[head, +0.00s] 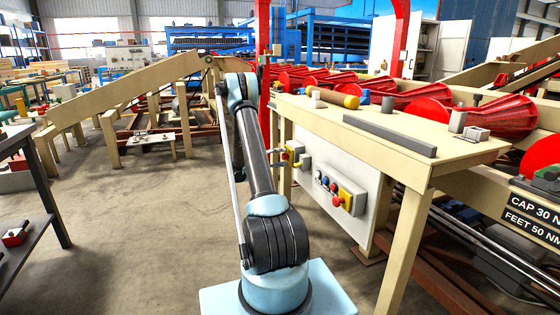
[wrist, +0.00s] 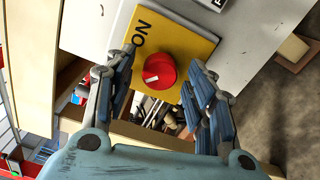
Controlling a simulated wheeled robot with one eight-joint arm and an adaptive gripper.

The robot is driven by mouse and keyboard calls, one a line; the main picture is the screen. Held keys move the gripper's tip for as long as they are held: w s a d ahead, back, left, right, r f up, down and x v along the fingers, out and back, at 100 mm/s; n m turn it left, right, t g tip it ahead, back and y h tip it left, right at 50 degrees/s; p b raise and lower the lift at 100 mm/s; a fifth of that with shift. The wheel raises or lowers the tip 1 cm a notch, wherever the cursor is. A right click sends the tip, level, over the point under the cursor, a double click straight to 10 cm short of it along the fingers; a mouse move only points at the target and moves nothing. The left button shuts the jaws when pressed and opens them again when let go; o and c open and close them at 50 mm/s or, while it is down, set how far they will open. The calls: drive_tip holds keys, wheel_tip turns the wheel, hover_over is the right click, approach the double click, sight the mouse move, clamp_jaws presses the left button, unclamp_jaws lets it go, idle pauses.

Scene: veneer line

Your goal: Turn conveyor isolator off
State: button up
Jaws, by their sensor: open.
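In the wrist view a round red knob (wrist: 159,71) sits on a yellow plate (wrist: 180,35) marked ON at the upper left. My gripper (wrist: 162,60) is open, with one finger on each side of the knob. A gap shows between the knob and the right finger; whether the left finger touches cannot be told.
The cream bench (head: 440,160) above the panel carries a grey bar (head: 390,134) and a yellow roller-like piece (head: 338,97). Red rollers (head: 500,118) run behind it. A dark shelf rack (head: 35,180) stands at the left. The concrete floor (head: 150,230) between is clear.

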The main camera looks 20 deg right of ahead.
drive_tip(key=shift+a, duration=0.1)
drive_tip(key=a, duration=1.1)
drive_tip(key=shift+s+a, duration=0.2)
drive_tip(key=shift+a, duration=0.2)
